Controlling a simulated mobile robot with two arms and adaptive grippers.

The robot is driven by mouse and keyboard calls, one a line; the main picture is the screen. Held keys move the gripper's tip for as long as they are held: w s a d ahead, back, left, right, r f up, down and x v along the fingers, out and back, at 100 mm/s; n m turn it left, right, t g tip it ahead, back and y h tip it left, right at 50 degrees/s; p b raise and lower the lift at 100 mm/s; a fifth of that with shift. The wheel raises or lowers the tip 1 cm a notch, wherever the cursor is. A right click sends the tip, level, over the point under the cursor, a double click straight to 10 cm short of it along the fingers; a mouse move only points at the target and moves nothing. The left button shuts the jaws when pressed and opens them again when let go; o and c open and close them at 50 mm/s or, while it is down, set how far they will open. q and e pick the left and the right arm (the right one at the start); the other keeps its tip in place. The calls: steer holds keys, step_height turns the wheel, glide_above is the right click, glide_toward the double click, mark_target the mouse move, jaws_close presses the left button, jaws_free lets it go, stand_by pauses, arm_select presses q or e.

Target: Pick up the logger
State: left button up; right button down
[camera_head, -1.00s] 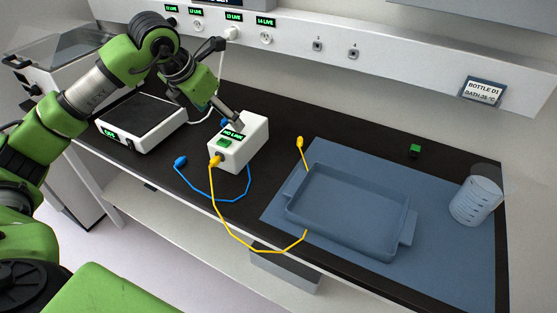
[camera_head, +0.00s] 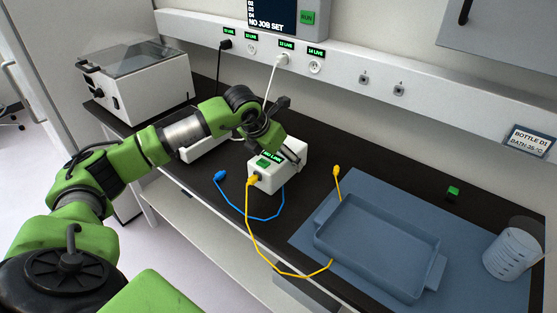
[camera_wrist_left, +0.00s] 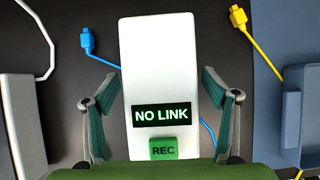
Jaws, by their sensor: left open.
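The logger is a white box (camera_head: 283,178) with a green REC button and a display reading NO LINK. It stands on the black bench, left of the blue mat, with a yellow plug in its front. My left gripper (camera_head: 291,151) is over the logger from above. In the left wrist view my left gripper (camera_wrist_left: 162,108) is open, with one finger on each side of the logger (camera_wrist_left: 158,60). Dark gaps show between the fingers and its sides. My right gripper is not in view.
A blue cable plug (camera_head: 220,176) lies left of the logger, and a yellow plug (camera_head: 337,170) lies at its right. A blue tray (camera_head: 375,240) and a clear beaker (camera_head: 513,254) are at the right. A white wall panel (camera_head: 340,75) with sockets runs behind.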

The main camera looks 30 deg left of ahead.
arm_select(q)
steer(key=shift+x, duration=1.5)
steer(key=c, duration=1.4)
steer(key=shift+r, duration=0.1)
steer(key=shift+c, duration=0.2)
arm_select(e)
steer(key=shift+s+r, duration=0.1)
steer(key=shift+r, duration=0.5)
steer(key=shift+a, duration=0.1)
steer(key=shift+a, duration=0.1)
